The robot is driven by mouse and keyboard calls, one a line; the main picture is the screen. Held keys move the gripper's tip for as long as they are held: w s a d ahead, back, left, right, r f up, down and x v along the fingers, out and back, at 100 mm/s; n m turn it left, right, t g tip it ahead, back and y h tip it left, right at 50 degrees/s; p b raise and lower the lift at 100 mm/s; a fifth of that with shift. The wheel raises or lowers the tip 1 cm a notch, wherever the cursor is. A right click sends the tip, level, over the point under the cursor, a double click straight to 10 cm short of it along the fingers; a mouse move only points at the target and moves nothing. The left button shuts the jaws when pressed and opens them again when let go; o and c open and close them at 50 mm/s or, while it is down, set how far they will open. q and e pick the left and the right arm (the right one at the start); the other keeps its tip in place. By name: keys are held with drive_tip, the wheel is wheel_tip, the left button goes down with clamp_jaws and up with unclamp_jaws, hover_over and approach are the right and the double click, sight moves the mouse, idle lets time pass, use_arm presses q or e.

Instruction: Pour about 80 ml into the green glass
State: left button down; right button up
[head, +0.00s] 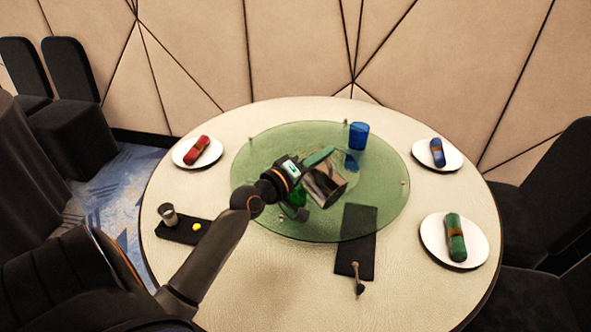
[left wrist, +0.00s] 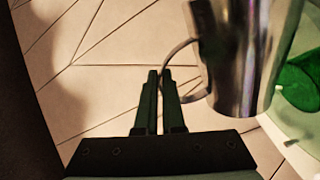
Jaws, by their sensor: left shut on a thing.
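A shiny metal pitcher (head: 326,185) hangs over the green glass turntable (head: 262,150) in the head view. It looks tilted well over. My left gripper (head: 320,157) is shut on its handle; the wrist view shows the two fingertips (left wrist: 160,75) closed at the handle, beside the pitcher body (left wrist: 238,55). The green glass (head: 298,196) is partly hidden behind my left arm, just left of the pitcher; it also shows at the right edge of the wrist view (left wrist: 300,85). Its liquid level and any stream cannot be made out. My right gripper is out of view.
A blue glass (head: 359,134) stands at the back of the turntable. Plates with red (head: 196,147), blue (head: 437,152) and green (head: 455,236) rolled napkins sit around the table. A dark tray (head: 180,233) with a small cup is at left, a dark mat (head: 357,228) at front.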

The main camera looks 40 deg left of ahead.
sight(339, 186)
use_arm(q)
drive_tip(key=shift+a+r+n, duration=0.3)
drive_tip(key=shift+a, duration=0.2)
idle(0.3)
drive_tip(key=d, duration=0.1)
drive_tip(key=d+f+m, duration=0.2)
drive_tip(key=shift+s+d+b, duration=0.15)
drive_tip(key=shift+d+b, duration=0.25)
drive_tip(key=shift+d+r+m, duration=0.1)
drive_tip(key=shift+d+m, duration=0.05)
drive_tip(key=shift+m, duration=0.15)
drive_tip(key=d+f+m, duration=0.2)
drive_tip(key=shift+s+f+m, duration=0.1)
drive_tip(key=shift+f+m, duration=0.1)
drive_tip(key=shift+m, duration=0.1)
drive_tip(key=shift+d+f+m+b, duration=0.15)
drive_tip(key=shift+f+m+b, duration=0.15)
drive_tip(key=shift+f+m, duration=0.1)
idle(0.9)
